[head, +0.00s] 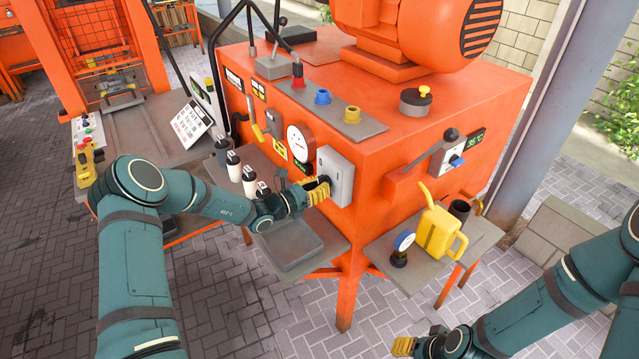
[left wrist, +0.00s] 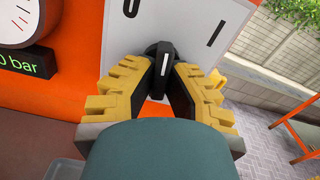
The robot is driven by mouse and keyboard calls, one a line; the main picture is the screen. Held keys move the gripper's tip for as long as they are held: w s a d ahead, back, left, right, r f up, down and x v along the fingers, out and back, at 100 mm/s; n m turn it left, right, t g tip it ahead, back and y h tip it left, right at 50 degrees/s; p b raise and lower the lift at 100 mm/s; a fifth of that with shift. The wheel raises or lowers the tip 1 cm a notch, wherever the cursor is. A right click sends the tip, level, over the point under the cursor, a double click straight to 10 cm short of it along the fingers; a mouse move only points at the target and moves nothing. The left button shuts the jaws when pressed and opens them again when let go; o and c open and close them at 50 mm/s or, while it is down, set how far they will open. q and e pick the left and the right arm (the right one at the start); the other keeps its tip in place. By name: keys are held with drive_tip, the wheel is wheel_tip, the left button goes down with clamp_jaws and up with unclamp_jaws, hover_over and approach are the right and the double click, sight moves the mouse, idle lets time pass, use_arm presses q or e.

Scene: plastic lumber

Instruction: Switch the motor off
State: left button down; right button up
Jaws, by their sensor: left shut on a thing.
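The motor switch is a light grey box (head: 342,168) on the orange machine's left-hand face. In the left wrist view its plate (left wrist: 185,22) carries a 0 mark at left and an I mark at right. Between and below them is a black rotary knob (left wrist: 163,65) with a white line, roughly upright in the picture. My left gripper (head: 322,189) is at the box, its yellow-backed fingers (left wrist: 163,85) closed on the knob from both sides. My right gripper (head: 402,347) is low at the bottom edge, away from the machine; its opening is unclear.
A round gauge (head: 299,139) sits just left of the switch. The orange motor (head: 420,35) is on top.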

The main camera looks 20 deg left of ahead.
use_arm(q)
drive_tip(key=n+p, duration=0.1)
drive_tip(key=n, duration=0.3)
drive_tip(key=shift+d+r+n+p, duration=0.1)
drive_tip(key=shift+r+n+p, duration=0.05)
drive_tip(key=shift+n+p, duration=0.2)
drive_tip(key=shift+n, duration=0.25)
drive_tip(key=c, duration=1)
unclamp_jaws()
drive_tip(key=v, duration=1.2)
